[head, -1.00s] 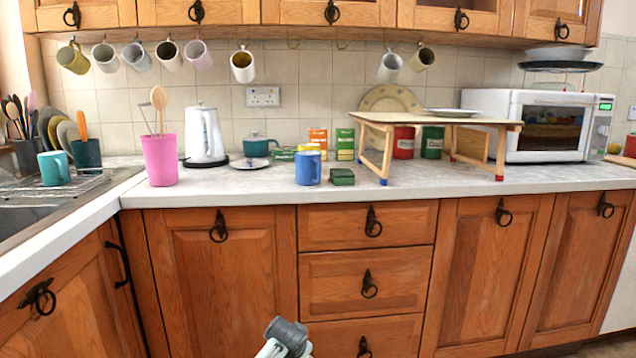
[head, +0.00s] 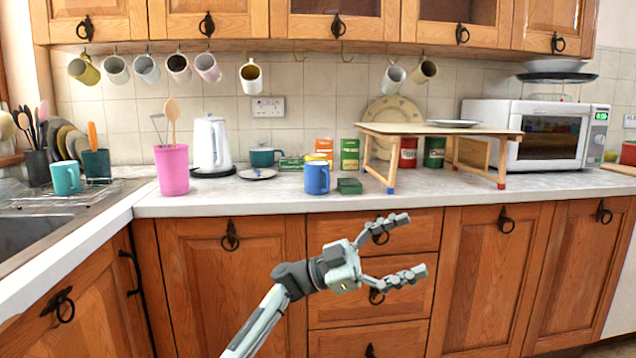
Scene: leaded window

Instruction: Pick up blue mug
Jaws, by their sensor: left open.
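The blue mug (head: 316,179) stands upright on the grey countertop, near its front edge. Its handle is on the right side. My left gripper (head: 411,246) is open and empty in front of the drawers. It is below the counter's level and to the lower right of the mug, with its fingers pointing right. It does not touch the mug. My right gripper does not show.
A small dark green box (head: 349,186) sits close to the mug's right. A wooden folding stand (head: 437,131) is further right. A pink container (head: 172,170) with utensils, a white kettle (head: 210,145) and a saucer (head: 257,174) are left. Mugs hang above.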

